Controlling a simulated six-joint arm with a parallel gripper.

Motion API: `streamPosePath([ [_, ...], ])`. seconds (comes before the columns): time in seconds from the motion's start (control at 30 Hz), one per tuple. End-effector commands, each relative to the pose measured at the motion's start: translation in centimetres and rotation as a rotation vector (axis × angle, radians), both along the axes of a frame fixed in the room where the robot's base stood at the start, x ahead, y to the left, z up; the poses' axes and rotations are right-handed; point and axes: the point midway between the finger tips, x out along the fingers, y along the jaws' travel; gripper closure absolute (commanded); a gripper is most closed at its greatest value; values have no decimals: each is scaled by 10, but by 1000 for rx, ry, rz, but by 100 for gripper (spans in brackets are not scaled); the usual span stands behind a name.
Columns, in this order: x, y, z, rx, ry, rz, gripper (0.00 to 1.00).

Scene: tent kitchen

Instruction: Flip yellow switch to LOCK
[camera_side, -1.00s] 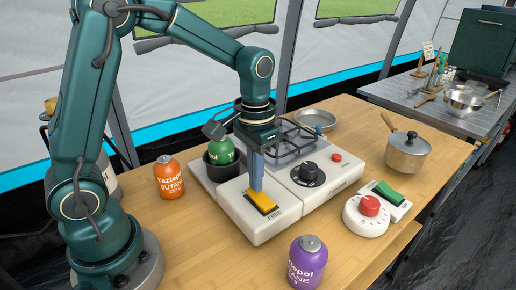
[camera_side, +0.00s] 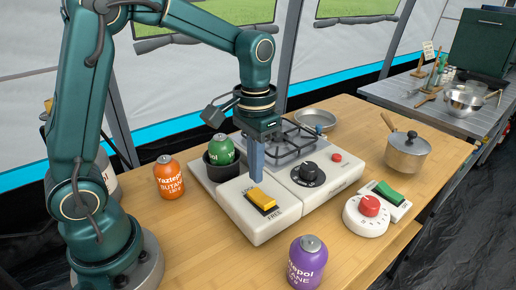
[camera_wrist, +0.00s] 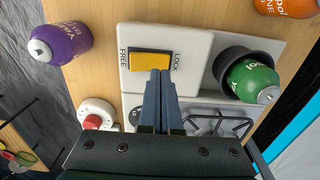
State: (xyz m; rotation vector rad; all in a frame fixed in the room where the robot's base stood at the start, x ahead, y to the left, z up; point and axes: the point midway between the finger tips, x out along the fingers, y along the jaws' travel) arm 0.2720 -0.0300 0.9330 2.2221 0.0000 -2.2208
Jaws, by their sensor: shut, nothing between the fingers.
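The yellow rocker switch (camera_side: 262,198) sits in a dark frame on the white panel of the stove unit. FREE is printed at its near end and LOCK at its far end in the side view. Its FREE end looks raised and its LOCK end lower. In the wrist view the yellow switch (camera_wrist: 148,64) has FREE at its left and LOCK at its right. My gripper (camera_side: 257,183) points down, shut and empty, near the LOCK end. In the wrist view the fingertips (camera_wrist: 160,73) overlap the switch's lower right edge; I cannot tell whether they touch.
A green canister (camera_side: 220,150) sits in a dark holder behind the switch. An orange canister (camera_side: 168,178) stands left and a purple one (camera_side: 307,264) in front. A black knob (camera_side: 308,174), a burner grate (camera_side: 285,143), a red-knobbed timer (camera_side: 367,214) and a green switch (camera_side: 388,192) are rightward.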

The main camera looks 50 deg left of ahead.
Motion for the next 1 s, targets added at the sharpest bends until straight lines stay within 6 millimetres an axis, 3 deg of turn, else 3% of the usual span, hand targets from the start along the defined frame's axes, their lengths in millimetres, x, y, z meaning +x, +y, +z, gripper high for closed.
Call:
streamPosePath([
  [0.43,1,0,34,0,-3,0,100],
  [0.87,0,0,41,0,0,0,100],
  [1.0,0,-1,53,2,-44,-3,100],
])
